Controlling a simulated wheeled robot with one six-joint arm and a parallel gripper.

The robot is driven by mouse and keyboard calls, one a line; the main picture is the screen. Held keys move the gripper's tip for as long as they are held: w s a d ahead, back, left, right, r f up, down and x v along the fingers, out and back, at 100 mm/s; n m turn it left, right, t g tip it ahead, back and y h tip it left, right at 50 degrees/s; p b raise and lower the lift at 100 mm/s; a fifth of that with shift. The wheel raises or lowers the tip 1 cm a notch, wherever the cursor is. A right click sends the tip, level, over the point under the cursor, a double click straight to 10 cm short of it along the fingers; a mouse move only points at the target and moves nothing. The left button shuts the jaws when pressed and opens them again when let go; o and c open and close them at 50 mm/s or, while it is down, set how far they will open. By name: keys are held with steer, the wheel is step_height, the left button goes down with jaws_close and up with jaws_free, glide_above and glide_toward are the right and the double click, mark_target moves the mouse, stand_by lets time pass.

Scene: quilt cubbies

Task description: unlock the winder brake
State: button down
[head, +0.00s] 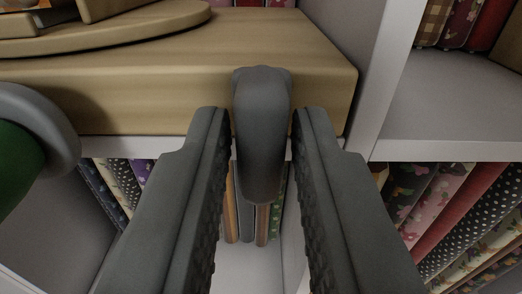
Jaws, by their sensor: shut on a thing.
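The winder brake, a dark grey rounded lever (262,140), hangs down over the front face of a wooden base (160,90) near its right end. My gripper (258,118) has one finger on each side of the lever and is shut on it. The lever's lower end shows between the fingers. The places where the fingers touch it are hard to see. A round wooden disc (120,38), part of the winder, lies on top of the base at the upper left.
A green part with a grey rim (52,130) stands close at the left edge. White cubby shelves (450,105) hold folded patterned fabrics (440,200) at the right and below. A white upright divider (385,70) stands just right of the base.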

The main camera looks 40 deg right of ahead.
steer(key=shift+f, duration=0.1)
steer(key=c, duration=1.4)
jaws_free()
steer(key=v, duration=1.7)
steer(key=shift+a, duration=0.2)
steer(key=shift+s, duration=0.15)
